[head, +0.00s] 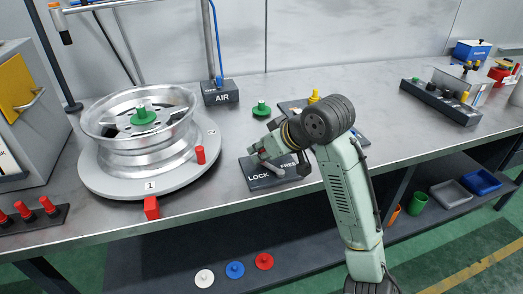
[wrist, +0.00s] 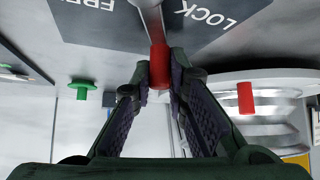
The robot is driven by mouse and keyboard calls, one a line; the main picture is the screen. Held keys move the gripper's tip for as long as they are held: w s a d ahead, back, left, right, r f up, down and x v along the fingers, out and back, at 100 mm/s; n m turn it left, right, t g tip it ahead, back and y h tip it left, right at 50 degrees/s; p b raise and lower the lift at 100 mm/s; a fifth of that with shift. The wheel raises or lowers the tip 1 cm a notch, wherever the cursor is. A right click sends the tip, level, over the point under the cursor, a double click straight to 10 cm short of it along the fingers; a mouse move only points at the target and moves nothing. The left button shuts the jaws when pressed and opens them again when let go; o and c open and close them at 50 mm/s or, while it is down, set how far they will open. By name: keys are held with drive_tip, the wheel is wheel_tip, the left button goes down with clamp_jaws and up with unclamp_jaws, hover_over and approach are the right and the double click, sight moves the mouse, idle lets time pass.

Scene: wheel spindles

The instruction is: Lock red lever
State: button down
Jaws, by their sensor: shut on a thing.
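The red lever (wrist: 159,66) has a red grip on a grey metal rod, standing over a dark plate (head: 254,181) printed LOCK and FREE. In the wrist view my gripper (wrist: 160,72) is shut on the red grip, one finger on each side. The rod runs from the grip up between the words FREE, left, and LOCK, right, in that view. In the head view my gripper (head: 258,157) is over the plate, and its fingers and wrist hide the red grip.
A metal wheel rim (head: 150,150) with a green hub piece (head: 143,115) sits on a round turntable (head: 185,180) left of the plate. Red pegs (head: 200,155) stand at its edge. A green knob (head: 261,109) and an AIR block (head: 220,93) are behind.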

drive_tip(key=shift+s+a+r+n+g+y+p, duration=0.1)
drive_tip(key=shift+s+a+n+g+y+p, duration=0.25)
drive_tip(key=shift+n, duration=0.25)
drive_tip(key=shift+s+a+n+g+y, duration=0.15)
drive_tip(key=shift+n+g+y, duration=0.15)
drive_tip(key=shift+n, duration=0.2)
drive_tip(key=shift+s+d+n+g+y, duration=0.15)
drive_tip(key=shift+n+g, duration=0.1)
drive_tip(key=shift+n, duration=0.25)
drive_tip(key=c, duration=1.5)
unclamp_jaws()
drive_tip(key=shift+a, duration=0.1)
drive_tip(key=shift+c, duration=0.2)
drive_tip(key=v, duration=1.2)
